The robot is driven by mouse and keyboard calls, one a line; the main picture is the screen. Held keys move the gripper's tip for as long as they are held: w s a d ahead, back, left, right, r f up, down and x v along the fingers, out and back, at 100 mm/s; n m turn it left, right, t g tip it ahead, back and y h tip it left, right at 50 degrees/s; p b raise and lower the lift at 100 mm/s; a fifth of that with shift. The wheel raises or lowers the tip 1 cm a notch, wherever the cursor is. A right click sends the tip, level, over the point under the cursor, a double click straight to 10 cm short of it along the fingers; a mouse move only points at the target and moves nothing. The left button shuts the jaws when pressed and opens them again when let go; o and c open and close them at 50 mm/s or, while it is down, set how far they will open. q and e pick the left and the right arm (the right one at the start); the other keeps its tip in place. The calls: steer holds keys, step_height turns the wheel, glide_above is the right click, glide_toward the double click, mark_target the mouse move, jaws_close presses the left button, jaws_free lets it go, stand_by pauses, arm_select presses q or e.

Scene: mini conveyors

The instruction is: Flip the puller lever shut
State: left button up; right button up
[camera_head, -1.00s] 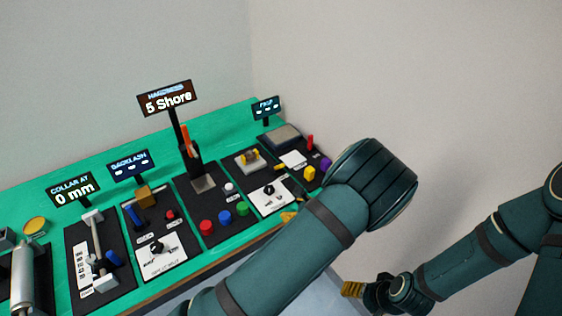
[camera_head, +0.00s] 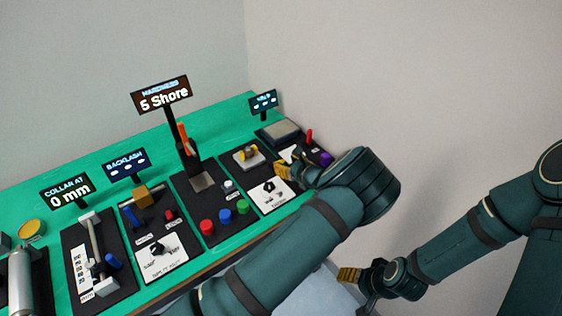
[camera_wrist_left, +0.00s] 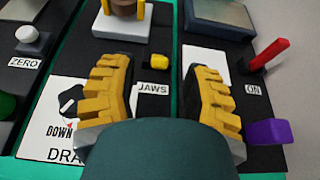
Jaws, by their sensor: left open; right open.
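The puller lever appears to be the short yellow-tipped lever (camera_wrist_left: 158,62) above the "JAWS" label in the left wrist view. It sits on a dark panel, just below a white block (camera_wrist_left: 122,22) holding a round brown part. My left gripper (camera_wrist_left: 160,95) is open, with one yellow finger to each side of the lever's line, and its tips point toward it without visible contact. In the head view my left gripper (camera_head: 290,164) is over this panel, and its fingers hide the lever. My right gripper (camera_head: 352,284) is low at the right, away from the bench.
A "DRAW" knob (camera_wrist_left: 70,102) is left of my left gripper. A red lever (camera_wrist_left: 268,54) by an "ON" label and a purple block (camera_wrist_left: 268,132) are to the right. Red, blue and green buttons (camera_head: 225,215) are on the neighbouring panel. Signs stand behind.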

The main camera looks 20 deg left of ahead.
mark_target(283, 162)
arm_select(q)
steer(key=shift+x, duration=2)
steer(key=shift+o, duration=0.2)
jaws_close()
